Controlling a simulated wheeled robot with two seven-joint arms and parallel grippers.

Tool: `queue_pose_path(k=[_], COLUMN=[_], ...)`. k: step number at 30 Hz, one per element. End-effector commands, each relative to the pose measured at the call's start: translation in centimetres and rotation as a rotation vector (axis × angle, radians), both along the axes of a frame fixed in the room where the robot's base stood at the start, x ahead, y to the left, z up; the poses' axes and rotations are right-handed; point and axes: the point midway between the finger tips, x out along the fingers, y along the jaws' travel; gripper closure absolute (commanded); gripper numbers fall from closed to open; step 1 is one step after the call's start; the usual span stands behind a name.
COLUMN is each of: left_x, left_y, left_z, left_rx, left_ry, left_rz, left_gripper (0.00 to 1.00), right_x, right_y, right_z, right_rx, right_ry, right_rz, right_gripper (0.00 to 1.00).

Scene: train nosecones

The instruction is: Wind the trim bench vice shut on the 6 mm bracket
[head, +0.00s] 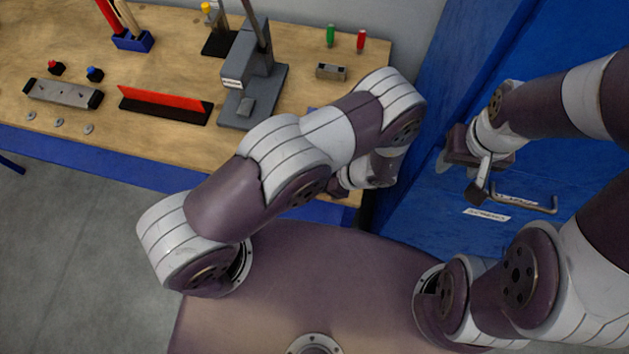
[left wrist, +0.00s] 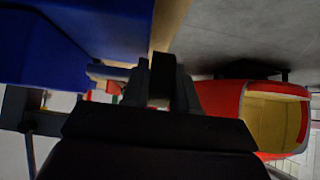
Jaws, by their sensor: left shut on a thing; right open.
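My left arm reaches right along the bench front, and its gripper is mostly hidden behind its own links near the bench's right front corner in the head view. In the left wrist view, my left gripper (left wrist: 163,82) is shut on a narrow dark grey part; I cannot tell for sure whether this is the vice handle. I cannot make out the jaws or the 6 mm bracket. My right gripper (head: 480,185) is open and empty in front of the blue cabinet.
The wooden bench (head: 150,62) carries a grey press (head: 250,80), a red strip on a black base (head: 165,104) and a grey metal block (head: 331,72). The blue cabinet (head: 570,150) has a handle (head: 525,205) near my right gripper. A red shell (left wrist: 230,105) shows in the left wrist view.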

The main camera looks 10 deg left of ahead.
Motion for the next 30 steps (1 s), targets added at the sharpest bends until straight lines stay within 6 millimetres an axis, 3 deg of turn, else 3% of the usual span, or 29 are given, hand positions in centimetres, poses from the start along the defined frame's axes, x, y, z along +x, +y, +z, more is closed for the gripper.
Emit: queue_pose_path(k=[17,18,19,30], left_x=[-0.05,-0.05,-0.06,0.10], left_y=[-0.05,-0.05,-0.05,0.12], left_z=[-0.23,-0.23,-0.23,0.17], left_rx=[0.025,0.025,0.026,0.027], left_ry=[-0.001,0.000,0.000,-0.001], left_rz=[0.000,0.001,0.001,0.000], left_gripper=[1.00,0.62,0.52,0.51], right_x=[0.00,0.00,0.00,0.00], right_y=[0.00,0.00,0.00,0.00], right_z=[-0.63,-0.63,-0.63,-0.35], right_rx=[0.000,0.000,0.000,0.000], right_ry=[0.000,0.000,0.000,0.000], right_rz=[0.000,0.000,0.000,0.000], right_gripper=[0.51,0.51,0.51,0.51])
